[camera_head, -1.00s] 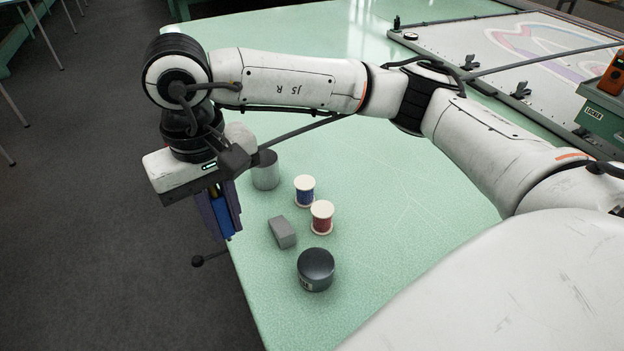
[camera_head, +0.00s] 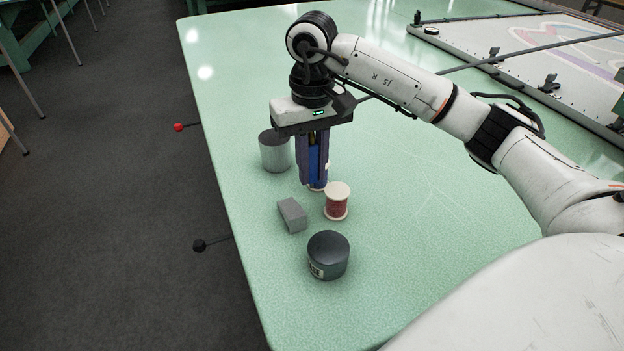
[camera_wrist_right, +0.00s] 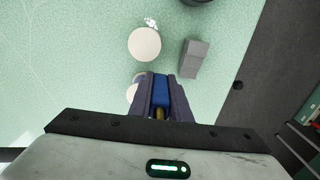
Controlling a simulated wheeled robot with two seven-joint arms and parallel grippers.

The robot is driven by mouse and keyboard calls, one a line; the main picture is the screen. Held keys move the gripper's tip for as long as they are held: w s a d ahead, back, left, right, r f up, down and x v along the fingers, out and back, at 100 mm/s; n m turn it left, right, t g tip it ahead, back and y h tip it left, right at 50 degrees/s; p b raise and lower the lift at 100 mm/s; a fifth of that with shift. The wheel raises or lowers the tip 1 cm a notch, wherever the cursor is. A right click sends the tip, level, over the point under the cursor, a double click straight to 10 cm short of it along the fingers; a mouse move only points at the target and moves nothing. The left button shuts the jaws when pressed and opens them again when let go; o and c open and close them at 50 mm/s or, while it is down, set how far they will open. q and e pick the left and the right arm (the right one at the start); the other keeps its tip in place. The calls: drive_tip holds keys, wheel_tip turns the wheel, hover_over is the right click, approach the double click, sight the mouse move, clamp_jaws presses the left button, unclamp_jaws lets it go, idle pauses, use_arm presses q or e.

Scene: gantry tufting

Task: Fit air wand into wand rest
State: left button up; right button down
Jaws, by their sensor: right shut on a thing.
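My right gripper (camera_head: 314,184) points straight down over the table's left part. It is shut on a blue piece with a brass-coloured part, which I take to be the air wand (camera_wrist_right: 160,92); it also shows as a blue strip between the fingers in the head view (camera_head: 314,162). The fingers hide much of the wand, and I cannot tell its lower end from the blue spool behind. I cannot pick out the wand rest for certain. A grey cylinder (camera_head: 274,153) stands just left of the gripper. My left gripper is out of view.
A red spool (camera_head: 337,203), a grey block (camera_head: 292,215) and a dark round tin (camera_head: 328,256) stand in front of the gripper. A black-knobbed rod (camera_head: 199,245) and a red-knobbed rod (camera_head: 179,127) jut from the table's left edge.

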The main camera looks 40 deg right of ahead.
sight(312, 181)
drive_tip(key=shift+f, duration=1.5)
drive_tip(key=shift+f, duration=0.1)
drive_tip(key=c, duration=2.1)
unclamp_jaws()
drive_tip(key=shift+f, duration=0.1)
drive_tip(key=shift+o, duration=0.9)
